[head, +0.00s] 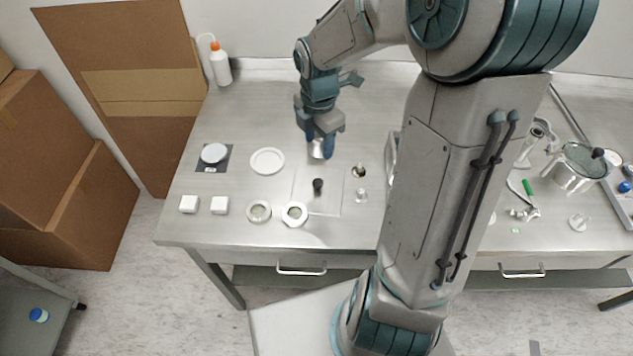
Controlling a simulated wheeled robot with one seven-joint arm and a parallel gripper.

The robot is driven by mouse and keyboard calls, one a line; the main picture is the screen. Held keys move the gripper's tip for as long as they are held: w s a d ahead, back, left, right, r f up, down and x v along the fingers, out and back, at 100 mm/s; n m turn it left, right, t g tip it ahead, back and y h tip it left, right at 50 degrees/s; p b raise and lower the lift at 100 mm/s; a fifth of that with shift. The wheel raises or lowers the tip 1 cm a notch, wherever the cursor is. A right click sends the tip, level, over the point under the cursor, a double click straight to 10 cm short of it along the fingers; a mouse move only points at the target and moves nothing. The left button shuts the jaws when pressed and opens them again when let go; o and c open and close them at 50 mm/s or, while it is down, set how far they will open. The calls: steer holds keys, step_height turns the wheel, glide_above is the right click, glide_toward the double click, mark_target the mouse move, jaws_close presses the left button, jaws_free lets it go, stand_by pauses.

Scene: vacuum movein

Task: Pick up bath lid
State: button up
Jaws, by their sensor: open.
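My gripper (320,152) points down over the left part of the steel table. Its blue fingers are apart, on either side of a small shiny metal piece (317,147); I cannot tell whether they touch it. I cannot tell for sure which thing is the bath lid. A flat white round disc (267,161) lies left of my gripper. A dark knob-like piece (318,185) stands on a pale square area just in front of my gripper. A metal pot (575,178) with a greyish top and a black knob (598,153) stands at the far right, behind my arm.
On the table (230,130) are a dark scale-like plate with a white disc (214,153), two white blocks (189,204), two ring-shaped pieces (294,214) and a wash bottle (220,65). Cardboard boxes (60,180) stand left. My arm hides the table's middle.

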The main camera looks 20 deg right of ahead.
glide_above(318, 182)
steer(key=w, duration=0.1)
step_height(318, 182, down, 8)
steer(key=shift+d+b, duration=0.15)
steer(key=shift+b, duration=0.25)
steer(key=f, duration=0.2)
steer(key=s+f, duration=0.1)
steer(key=f, duration=0.1)
steer(key=shift+f, duration=0.65)
jaws_close()
